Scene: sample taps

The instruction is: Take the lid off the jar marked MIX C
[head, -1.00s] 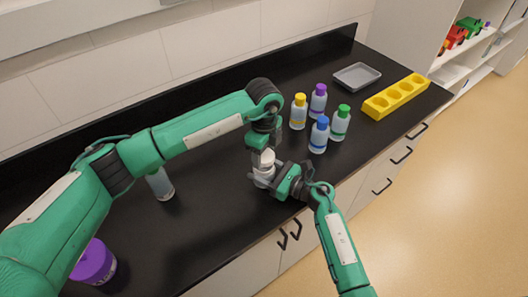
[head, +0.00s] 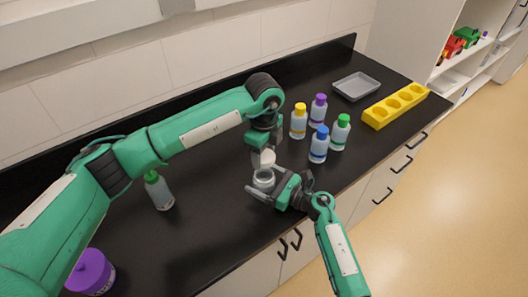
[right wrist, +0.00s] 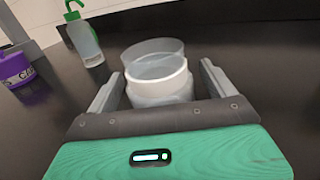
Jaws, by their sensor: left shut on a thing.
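My left gripper (head: 265,150) is shut on a white lid (head: 265,160) and holds it just above a pale jar (head: 263,181). The jar stands on the black counter with its round rim showing under the lid. Any marking on the jar is not readable. My right gripper (head: 276,188) is low at the counter, its fingers spread on either side of the jar. In the right wrist view the jar (right wrist: 160,88) stands between the two fingers (right wrist: 157,88), with narrow gaps visible beside it. The left gripper does not show in that view.
Bottles with yellow (head: 299,122), purple (head: 318,110), blue (head: 319,145) and green (head: 340,132) caps stand to the right. Behind them are a grey tray (head: 357,87) and yellow rack (head: 396,105). A green-topped bottle (head: 160,191) and purple-lidded container (head: 91,272) stand left.

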